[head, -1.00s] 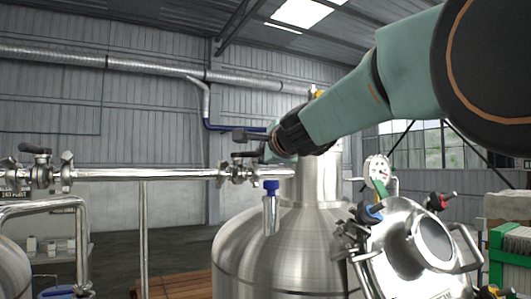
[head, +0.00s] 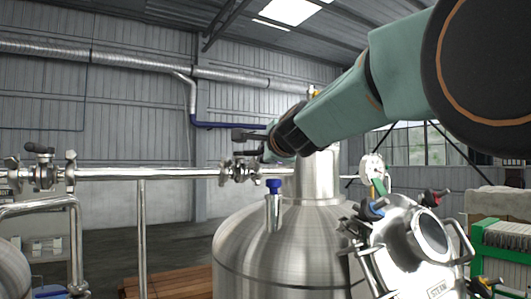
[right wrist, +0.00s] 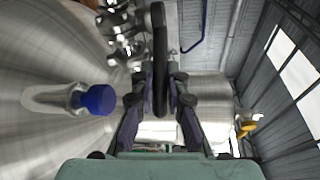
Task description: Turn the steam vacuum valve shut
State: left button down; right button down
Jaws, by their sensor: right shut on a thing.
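The valve (head: 240,172) sits on the horizontal steel pipe, just left of the big tank's neck. A black lever handle (right wrist: 159,50) stands between the fingers of my right gripper (right wrist: 158,105) in the right wrist view. The gripper is shut on this handle. In the head view the right arm reaches in from the upper right, and its gripper (head: 252,139) is just above the valve, its fingertips small and partly hidden by the wrist. My left gripper is not in view.
A steel tank (head: 290,250) stands below the right arm, with a blue-capped fitting (head: 273,187) close under the gripper. A hatch (head: 430,235) is at the right. Another black-handled valve (head: 40,165) is on the pipe (head: 130,174) at the far left.

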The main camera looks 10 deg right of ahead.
jog(key=shift+r, duration=0.25)
